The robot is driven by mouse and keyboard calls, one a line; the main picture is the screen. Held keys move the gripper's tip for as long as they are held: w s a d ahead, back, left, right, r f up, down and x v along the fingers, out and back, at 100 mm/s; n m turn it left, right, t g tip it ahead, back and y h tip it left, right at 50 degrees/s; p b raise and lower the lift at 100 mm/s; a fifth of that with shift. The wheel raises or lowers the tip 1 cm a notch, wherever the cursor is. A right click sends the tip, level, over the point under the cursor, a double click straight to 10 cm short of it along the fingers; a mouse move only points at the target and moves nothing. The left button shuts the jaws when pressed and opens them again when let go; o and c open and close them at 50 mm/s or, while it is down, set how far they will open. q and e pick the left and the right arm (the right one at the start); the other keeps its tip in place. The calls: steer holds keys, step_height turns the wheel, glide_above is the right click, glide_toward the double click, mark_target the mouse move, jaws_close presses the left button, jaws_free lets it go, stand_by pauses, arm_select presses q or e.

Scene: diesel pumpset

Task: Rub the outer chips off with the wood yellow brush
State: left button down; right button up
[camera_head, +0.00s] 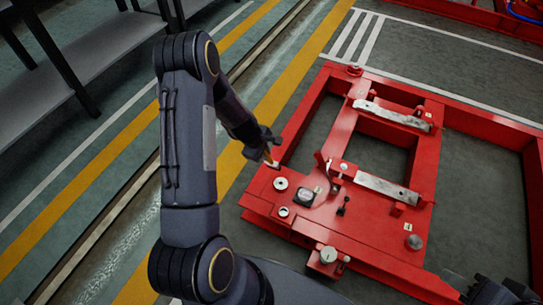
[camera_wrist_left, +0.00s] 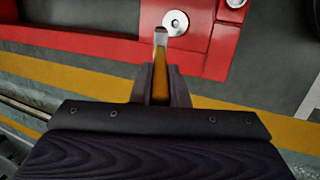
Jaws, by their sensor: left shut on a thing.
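My left gripper (camera_head: 268,150) is shut on the yellow wooden brush (camera_wrist_left: 160,72), which also shows in the head view (camera_head: 268,157). The brush's pale end (camera_wrist_left: 160,37) points away from the gripper, toward the red frame (camera_head: 330,225). In the head view this end is over or near the frame's left corner, close to a round pale disc (camera_head: 280,183). I cannot tell whether it touches the frame. My right gripper (camera_head: 494,292) is partly seen at the bottom right edge; its fingers are unclear. I cannot make out separate chips.
A grey shelf (camera_head: 75,75) is at left. Striped floor lies between.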

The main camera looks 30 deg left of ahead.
arm_select(q)
steer(key=a+b, duration=0.1)
steer(key=a, duration=0.6)
steer(key=shift+s+a, duration=0.2)
steer(key=shift+a, duration=0.2)
